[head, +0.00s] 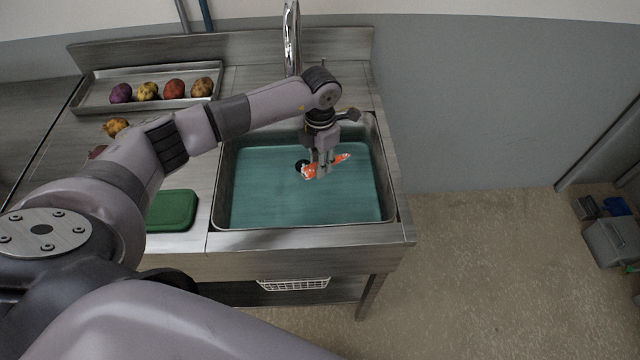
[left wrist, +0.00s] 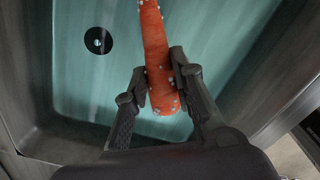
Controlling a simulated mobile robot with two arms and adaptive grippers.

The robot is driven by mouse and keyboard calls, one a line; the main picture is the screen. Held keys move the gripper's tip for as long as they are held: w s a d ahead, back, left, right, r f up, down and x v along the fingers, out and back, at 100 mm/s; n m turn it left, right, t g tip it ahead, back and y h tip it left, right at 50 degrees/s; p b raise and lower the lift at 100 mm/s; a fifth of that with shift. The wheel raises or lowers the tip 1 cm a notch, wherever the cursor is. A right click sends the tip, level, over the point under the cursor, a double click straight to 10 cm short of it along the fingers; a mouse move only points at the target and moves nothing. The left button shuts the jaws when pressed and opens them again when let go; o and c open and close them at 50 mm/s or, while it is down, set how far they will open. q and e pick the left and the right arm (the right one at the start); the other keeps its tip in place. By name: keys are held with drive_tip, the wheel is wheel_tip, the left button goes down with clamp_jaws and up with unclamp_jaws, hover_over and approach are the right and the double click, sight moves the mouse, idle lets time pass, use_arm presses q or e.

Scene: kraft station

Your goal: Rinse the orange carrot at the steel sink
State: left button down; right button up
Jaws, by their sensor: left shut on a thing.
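The orange carrot (head: 312,171) is held over the basin of the steel sink (head: 235,238). My left gripper (head: 323,168) is shut on it. In the left wrist view the carrot (left wrist: 157,50) lies between the two fingers of my left gripper (left wrist: 160,90), with small pale specks or drops on its skin. The sink's inside is teal, and its dark round drain (left wrist: 98,41) shows to the left of the carrot. The chrome faucet (head: 291,38) stands behind the sink; its lower end is hidden by my arm. My right gripper is not in view.
A steel tray (head: 97,106) with several potatoes stands at the back left of the counter. A yellowish vegetable (head: 116,126) lies in front of it. A green board (head: 172,211) lies left of the sink. Open floor is at the right.

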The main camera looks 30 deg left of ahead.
use_arm(q)
drive_tip(key=shift+r+p, duration=1.55)
drive_tip(key=shift+r, duration=1.3)
drive_tip(key=shift+r, duration=0.15)
wheel_tip(320, 180, up, 4)
drive_tip(key=shift+f+p, duration=0.1)
drive_tip(key=shift+p, duration=1)
